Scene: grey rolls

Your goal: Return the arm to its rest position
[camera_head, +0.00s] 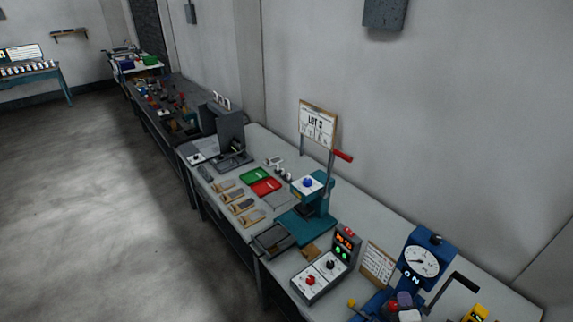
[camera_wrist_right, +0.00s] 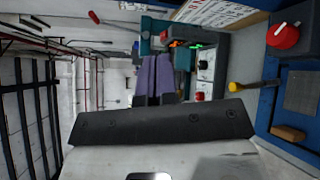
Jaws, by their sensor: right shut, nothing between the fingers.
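A long grey bench (camera_head: 375,224) runs along the wall. On it stand a teal press (camera_head: 311,205) with a red-tipped lever, a control box (camera_head: 322,277), a grey tray (camera_head: 273,240), and green and red trays (camera_head: 266,187). Open floor (camera_head: 95,205) lies left of the bench.

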